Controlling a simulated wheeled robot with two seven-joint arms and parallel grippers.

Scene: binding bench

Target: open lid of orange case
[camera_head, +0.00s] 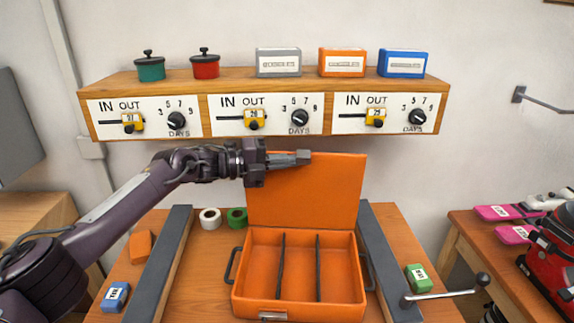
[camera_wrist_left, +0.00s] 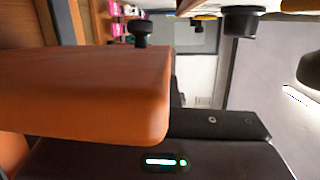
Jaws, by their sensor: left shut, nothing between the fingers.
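The orange case (camera_head: 262,308) sits on the wooden bench with its lid (camera_head: 305,200) standing upright at the back. The case is open, and its inside is empty apart from two dark dividers. My left gripper (camera_head: 303,157) is shut and empty, lying level across the lid's top edge near its upper left part. I cannot tell whether it touches the lid. In the left wrist view the orange lid (camera_wrist_left: 85,100) fills the left side, close to the camera. My right gripper is not in view.
Dark rails (camera_head: 160,262) and (camera_head: 388,262) flank the case. White and green rolls (camera_head: 210,218) lie behind its left side. A shelf (camera_head: 205,116) with knobs hangs above my left gripper. Small blocks and a crank handle (camera_head: 445,294) sit near the bench sides.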

